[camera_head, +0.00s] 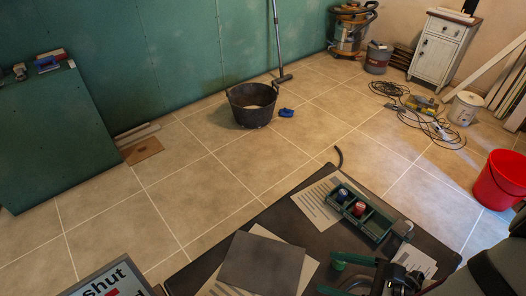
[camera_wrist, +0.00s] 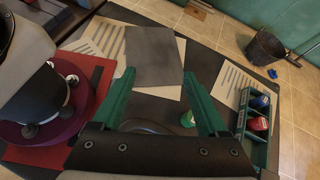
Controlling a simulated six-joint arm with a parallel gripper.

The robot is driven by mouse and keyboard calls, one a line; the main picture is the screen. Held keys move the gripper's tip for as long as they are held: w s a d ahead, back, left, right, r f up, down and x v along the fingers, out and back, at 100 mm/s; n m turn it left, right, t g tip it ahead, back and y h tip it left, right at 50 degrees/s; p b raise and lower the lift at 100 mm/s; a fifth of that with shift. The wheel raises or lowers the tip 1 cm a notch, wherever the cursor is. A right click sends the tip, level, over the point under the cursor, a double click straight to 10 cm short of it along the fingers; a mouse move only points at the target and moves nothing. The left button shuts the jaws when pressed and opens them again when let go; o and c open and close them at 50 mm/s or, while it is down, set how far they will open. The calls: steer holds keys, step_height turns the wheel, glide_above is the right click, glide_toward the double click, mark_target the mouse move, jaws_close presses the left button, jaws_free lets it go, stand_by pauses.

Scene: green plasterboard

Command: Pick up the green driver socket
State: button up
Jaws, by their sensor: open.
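The green driver socket (camera_wrist: 187,119) is a small round green piece, low in the wrist view, just inside the right finger and partly hidden by it. In the head view a green rounded piece, probably the socket (camera_head: 338,265), shows beside my fingers. My gripper (camera_wrist: 160,76) has two long green fingers, spread wide with nothing held between them. It also shows in the head view (camera_head: 336,277), low over the dark table. Whether the right finger touches the socket I cannot tell.
A green tray (camera_head: 388,228) holds a blue socket (camera_head: 342,195) and a red socket (camera_head: 360,208); its near compartment looks empty. A dark grey plate (camera_head: 262,262) lies over paper sheets on the dark table (camera_head: 305,240). A dark red round base (camera_wrist: 62,125) is at the wrist view's left.

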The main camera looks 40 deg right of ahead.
mark_target(344, 263)
steer(key=s+d+f+m+t+h, duration=0.15)
steer(key=s+f+m+h, duration=0.35)
steer(key=s+m+h, duration=0.5)
steer(key=shift+g+y, duration=0.25)
steer(key=shift+y, duration=0.15)
steer(key=x, duration=1.4)
steer(key=shift+s+d+f, duration=0.1)
steer(key=shift+d+f, duration=0.3)
steer(key=shift+f, duration=0.05)
jaws_close()
